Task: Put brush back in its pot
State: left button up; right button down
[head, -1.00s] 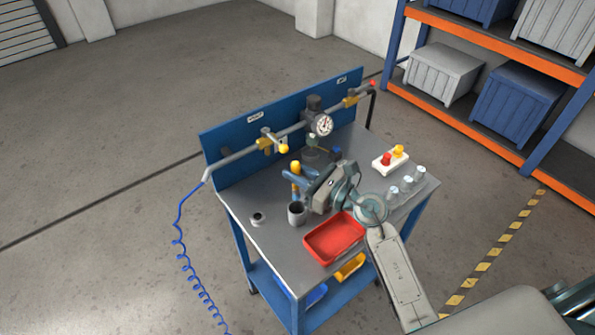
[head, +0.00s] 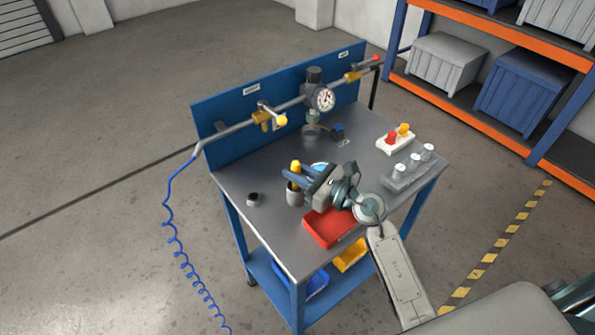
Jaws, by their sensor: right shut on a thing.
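The brush (head: 296,166) shows a yellow top above my right gripper's fingers. My right gripper (head: 291,176) is shut on it and holds it about upright. The grey pot (head: 294,198) stands on the bench directly below the fingers. An orange-yellow lower part of the brush shows at the pot's mouth. The fingers hide part of the brush, and I cannot tell how deep its lower end sits. My left gripper is not in view.
A red tray (head: 328,228) lies under my right wrist. A small dark-topped round item (head: 253,199) is left of the pot. A pipe with a gauge (head: 323,99) runs along the back panel.

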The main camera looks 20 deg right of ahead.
jog(key=c, duration=1.2)
grip_release()
jog(key=shift+c, duration=0.2)
jog(key=b+v, duration=0.2)
jog(key=v, duration=0.8)
